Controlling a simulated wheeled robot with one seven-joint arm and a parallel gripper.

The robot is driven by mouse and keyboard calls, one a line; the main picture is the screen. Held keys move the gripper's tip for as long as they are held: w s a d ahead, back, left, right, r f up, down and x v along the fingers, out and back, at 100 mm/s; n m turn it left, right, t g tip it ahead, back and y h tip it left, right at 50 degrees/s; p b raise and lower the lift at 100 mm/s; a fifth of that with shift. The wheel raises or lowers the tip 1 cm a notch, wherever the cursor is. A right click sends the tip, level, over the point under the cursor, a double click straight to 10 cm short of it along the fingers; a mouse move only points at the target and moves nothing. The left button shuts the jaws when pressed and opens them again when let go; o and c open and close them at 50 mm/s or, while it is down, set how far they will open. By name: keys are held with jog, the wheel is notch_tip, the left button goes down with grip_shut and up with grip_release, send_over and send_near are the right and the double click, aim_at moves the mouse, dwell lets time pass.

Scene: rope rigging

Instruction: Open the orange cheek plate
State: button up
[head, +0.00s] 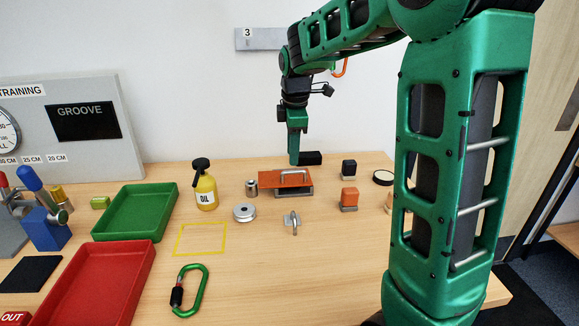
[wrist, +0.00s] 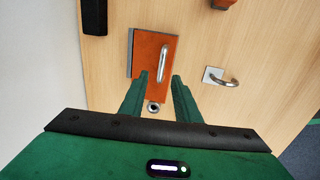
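The orange cheek plate (head: 285,181) lies flat over a grey metal base (head: 303,193) on the table, in the middle of the head view. A silver bar handle runs along its front side. In the wrist view the plate (wrist: 146,50) is just beyond the fingertips, with the handle (wrist: 163,62) near the right finger. My gripper (head: 294,162) points down above the rear of the plate. In the wrist view its fingers (wrist: 153,76) are apart and nothing is between them. Whether a fingertip touches the plate is not clear.
A silver weight (head: 251,188) and grooved wheel (head: 244,212) stand left, a metal eye (head: 292,222) in front, and an orange-topped block (head: 349,198) right. The table's front middle is mostly clear beside a green carabiner (head: 190,290).

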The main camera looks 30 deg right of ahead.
aim_at(292, 171)
jog(key=shift+w+d+f, duration=0.15)
jog(key=shift+w+f, duration=0.05)
jog(key=shift+f, duration=1.15)
jog(key=shift+w+d+f, duration=0.1)
jog(key=shift+w+f, duration=0.1)
jog(key=shift+f, duration=1.1)
jog(key=shift+c, duration=0.3)
